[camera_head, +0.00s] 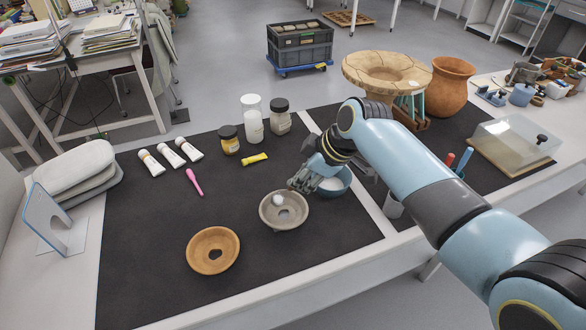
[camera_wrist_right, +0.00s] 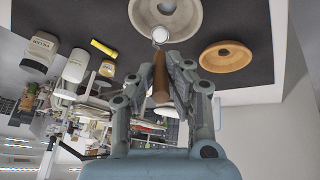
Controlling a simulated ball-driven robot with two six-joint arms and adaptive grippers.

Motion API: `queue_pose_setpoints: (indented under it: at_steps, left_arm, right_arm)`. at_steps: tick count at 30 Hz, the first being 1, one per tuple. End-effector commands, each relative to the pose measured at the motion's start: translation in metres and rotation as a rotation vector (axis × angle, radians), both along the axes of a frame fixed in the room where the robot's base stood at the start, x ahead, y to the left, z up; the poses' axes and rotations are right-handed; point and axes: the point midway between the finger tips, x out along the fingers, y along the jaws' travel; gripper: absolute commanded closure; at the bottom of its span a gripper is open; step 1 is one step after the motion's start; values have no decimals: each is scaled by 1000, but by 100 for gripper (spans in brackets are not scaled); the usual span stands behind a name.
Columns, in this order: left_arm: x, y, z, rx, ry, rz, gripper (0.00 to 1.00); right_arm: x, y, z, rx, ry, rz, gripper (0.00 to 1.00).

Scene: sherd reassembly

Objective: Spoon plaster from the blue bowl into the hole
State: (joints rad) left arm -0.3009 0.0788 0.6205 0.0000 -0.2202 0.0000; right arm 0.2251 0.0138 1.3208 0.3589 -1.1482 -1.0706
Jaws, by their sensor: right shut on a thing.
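The blue bowl (camera_head: 345,188) stands on the dark mat, with white plaster (camera_head: 330,184) inside and part of it hidden behind my right gripper. My right gripper (camera_head: 299,184) is shut on the brown handle of a spoon; the grip also shows in the right wrist view (camera_wrist_right: 161,80). The spoon's head (camera_wrist_right: 160,35) is pale and shows as a white patch (camera_head: 278,200) over the grey bowl (camera_head: 294,224). I cannot tell whether it touches that bowl. The orange clay bowl (camera_head: 201,262) has a dark hole in its middle. My left gripper is not in view.
Paint tubes (camera_head: 171,156), a pink tool (camera_head: 194,181) and a yellow tube (camera_head: 255,159) lie on the mat (camera_head: 140,240). Jars (camera_head: 280,116) stand behind. The mat's front left is clear.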

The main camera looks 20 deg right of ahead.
Motion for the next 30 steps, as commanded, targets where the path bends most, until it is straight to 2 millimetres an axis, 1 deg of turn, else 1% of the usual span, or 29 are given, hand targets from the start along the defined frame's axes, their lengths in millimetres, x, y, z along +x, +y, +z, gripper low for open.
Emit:
queue_pose_setpoints:
  at_steps: [1,6,15,24,30]
  left_arm:
    - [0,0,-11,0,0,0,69]
    - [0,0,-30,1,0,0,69]
    - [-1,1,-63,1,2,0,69]
    - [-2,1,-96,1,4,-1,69]
    - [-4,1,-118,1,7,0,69]
  right_arm:
    - [-6,-4,-10,14,-26,1,100]
    - [-18,-11,-21,81,-132,0,100]
    - [-30,-19,-31,164,-266,1,100]
    - [-39,-25,-40,221,-356,2,100]
    - [-42,-27,-46,249,-402,2,100]
